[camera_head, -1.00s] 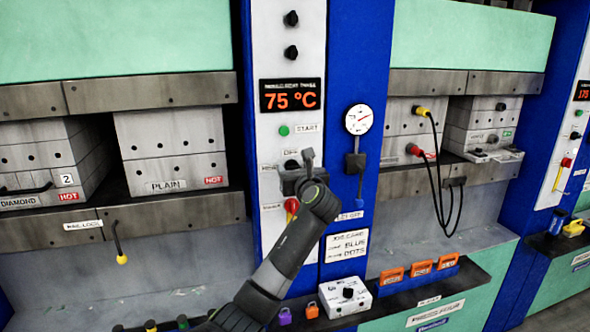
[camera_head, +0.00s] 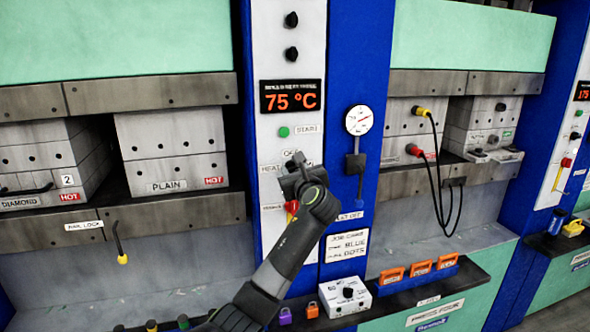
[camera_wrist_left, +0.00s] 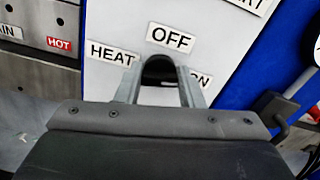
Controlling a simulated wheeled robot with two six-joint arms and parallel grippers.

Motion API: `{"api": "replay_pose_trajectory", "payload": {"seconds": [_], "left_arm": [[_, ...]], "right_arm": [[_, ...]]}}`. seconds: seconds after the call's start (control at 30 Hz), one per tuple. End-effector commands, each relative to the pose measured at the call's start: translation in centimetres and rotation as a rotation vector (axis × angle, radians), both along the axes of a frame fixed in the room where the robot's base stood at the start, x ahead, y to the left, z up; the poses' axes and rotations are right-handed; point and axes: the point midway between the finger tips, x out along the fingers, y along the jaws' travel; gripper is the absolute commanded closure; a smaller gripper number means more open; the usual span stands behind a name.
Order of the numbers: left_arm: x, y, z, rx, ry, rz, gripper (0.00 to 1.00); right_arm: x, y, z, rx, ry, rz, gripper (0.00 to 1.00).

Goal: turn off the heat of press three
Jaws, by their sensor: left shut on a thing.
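The heat knob (camera_wrist_left: 158,70) is a dark round knob on the white control panel, with the labels HEAT to its left, OFF above it and ON to its lower right. My left gripper (camera_wrist_left: 157,85) has its two fingers around the knob and is shut on it. In the head view my left gripper (camera_head: 297,164) is at the panel, below the OFF label, and covers the knob. Which way the knob points cannot be made out. The red display (camera_head: 290,96) above reads 75 °C. My right gripper is not in view.
A green start button (camera_head: 284,132) and two black knobs sit higher on the panel. A red handle (camera_head: 292,207) is just below my gripper. A gauge (camera_head: 359,119) and a dark lever (camera_head: 355,163) are to the right. A white box (camera_head: 346,298) and orange padlocks stand on the ledge below.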

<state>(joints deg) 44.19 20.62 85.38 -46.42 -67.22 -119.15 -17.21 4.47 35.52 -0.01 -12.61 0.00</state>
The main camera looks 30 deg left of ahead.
Motion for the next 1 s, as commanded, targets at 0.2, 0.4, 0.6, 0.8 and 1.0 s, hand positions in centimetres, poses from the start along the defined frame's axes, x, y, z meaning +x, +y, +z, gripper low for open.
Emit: {"api": "replay_pose_trajectory", "payload": {"seconds": [0.2,0.4,0.6,0.8,1.0], "left_arm": [[-0.1,0.1,0.0,-0.133,-0.154,0.001,0.88],[-0.1,0.1,-0.1,-0.255,-0.299,0.001,0.88],[-0.2,0.1,-0.3,-0.379,-0.444,0.0,0.88],[-0.2,0.2,-0.4,-0.503,-0.588,0.0,0.88],[-0.3,0.2,-0.5,-0.624,-0.731,0.001,0.88]], "right_arm": [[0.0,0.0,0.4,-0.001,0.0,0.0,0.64],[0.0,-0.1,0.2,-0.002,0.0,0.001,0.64],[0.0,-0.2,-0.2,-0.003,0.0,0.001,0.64],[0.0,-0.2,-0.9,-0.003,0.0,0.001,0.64],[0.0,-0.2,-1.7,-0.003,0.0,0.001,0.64]]}}
